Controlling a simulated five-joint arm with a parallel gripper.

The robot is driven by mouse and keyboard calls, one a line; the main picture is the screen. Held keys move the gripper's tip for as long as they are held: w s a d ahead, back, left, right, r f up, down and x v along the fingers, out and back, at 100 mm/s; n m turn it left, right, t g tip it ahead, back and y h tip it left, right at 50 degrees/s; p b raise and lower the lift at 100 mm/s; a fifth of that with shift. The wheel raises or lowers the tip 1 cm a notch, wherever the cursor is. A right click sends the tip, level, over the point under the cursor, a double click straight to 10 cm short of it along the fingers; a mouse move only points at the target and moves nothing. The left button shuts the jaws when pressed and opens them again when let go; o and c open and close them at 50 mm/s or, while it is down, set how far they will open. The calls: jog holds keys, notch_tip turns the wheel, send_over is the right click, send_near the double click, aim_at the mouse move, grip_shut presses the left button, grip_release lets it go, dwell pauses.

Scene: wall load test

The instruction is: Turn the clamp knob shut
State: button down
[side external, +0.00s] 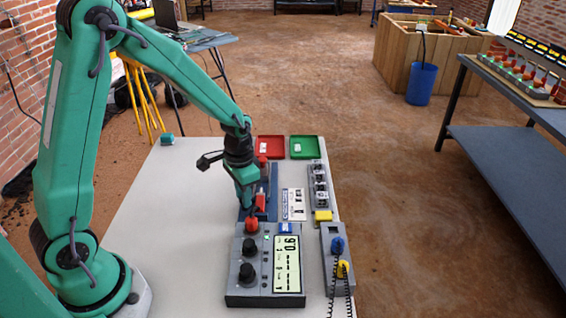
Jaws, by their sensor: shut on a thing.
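The clamp knob (251,225) is red and sits at the near end of a blue clamp fixture (273,185), just behind the grey meter. My gripper (249,212) points down at the knob, with its fingertips closed on it. The fingers hide the knob's upper part, and its turn angle cannot be made out. A red block (261,202) shows in the fixture just right of my gripper. My wrist covers part of the fixture.
The grey meter (237,297) with black knobs and a display stands close in front. A red tray (271,142) and a green tray (304,142) lie at the back. A grey block with plugs (327,265) stands at right. The table's left side (175,215) is clear.

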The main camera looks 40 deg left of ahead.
jog(key=m, duration=0.3)
jog(key=shift+m, duration=0.4)
jog(key=m, duration=0.8)
jog(key=shift+m, duration=1.9)
jog(key=c, duration=2.2)
grip_release()
jog(key=c, duration=1.5)
grip_release()
jog(key=shift+r, duration=0.15)
